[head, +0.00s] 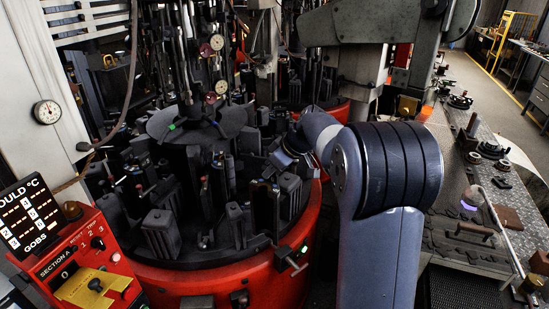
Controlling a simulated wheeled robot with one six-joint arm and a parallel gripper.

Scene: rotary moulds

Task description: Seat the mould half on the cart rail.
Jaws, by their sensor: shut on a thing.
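My arm reaches from the lower middle up to the rotary mould machine in the head view. Its wrist ends at my gripper (284,160), which is shut at the right side of the turntable. The fingers and the mould half in them blend into the dark moulds, so the held part's outline and tilt cannot be made out. Several dark upright mould blocks (163,233) stand on the round turntable (205,256). I cannot pick out the cart rail with certainty; my arm hides part of the area to the right of the machine.
Hoses and gauges (217,42) hang above the turntable. A cluttered metal bench (510,180) with tools runs along the right. Open floor (500,95) lies beyond it.

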